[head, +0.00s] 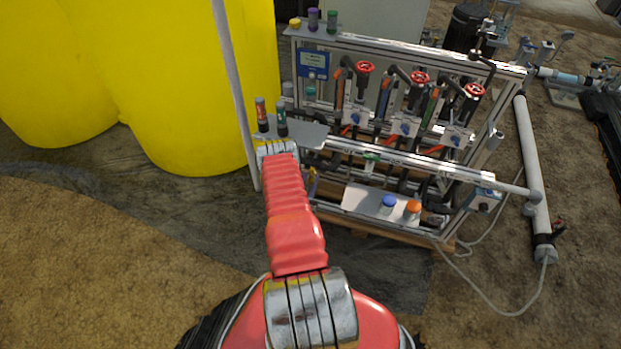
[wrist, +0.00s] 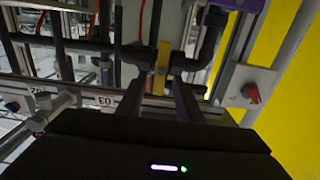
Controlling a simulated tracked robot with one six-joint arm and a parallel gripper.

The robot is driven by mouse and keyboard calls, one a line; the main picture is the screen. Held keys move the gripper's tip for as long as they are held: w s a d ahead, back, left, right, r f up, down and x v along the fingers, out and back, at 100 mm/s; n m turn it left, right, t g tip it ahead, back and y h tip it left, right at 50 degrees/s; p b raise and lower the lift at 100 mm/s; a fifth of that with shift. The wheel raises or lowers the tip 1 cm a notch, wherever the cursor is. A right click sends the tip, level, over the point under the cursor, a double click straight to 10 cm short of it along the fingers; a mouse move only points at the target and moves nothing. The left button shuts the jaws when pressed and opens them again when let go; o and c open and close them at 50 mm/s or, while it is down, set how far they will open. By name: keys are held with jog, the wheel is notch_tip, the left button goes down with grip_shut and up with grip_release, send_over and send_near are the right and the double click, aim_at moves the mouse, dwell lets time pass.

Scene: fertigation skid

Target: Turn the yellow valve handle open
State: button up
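The yellow valve handle (wrist: 162,62) shows in the wrist view as a narrow upright bar in front of a dark horizontal pipe. A small yellow piece (head: 312,181) beside my arm in the head view looks like the same handle. My gripper (wrist: 160,84) is open, with its two dark fingers apart. The handle lines up with the gap between the fingertips, with space on both sides. I cannot tell whether the tips reach past it. In the head view my arm hides the gripper.
A grey box with a red knob (wrist: 252,94) is to the right in the wrist view. Dark pipes and frame rails are close around the fingers. The head view shows the skid's red handwheels (head: 419,78), large yellow tanks (head: 180,80) at left and bottles (head: 388,202) on a low shelf.

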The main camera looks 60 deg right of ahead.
jog(key=shift+w+d, duration=0.15)
jog(key=shift+d, duration=0.85)
grip_shut()
jog(key=shift+a, duration=0.25)
jog(key=shift+d, duration=0.15)
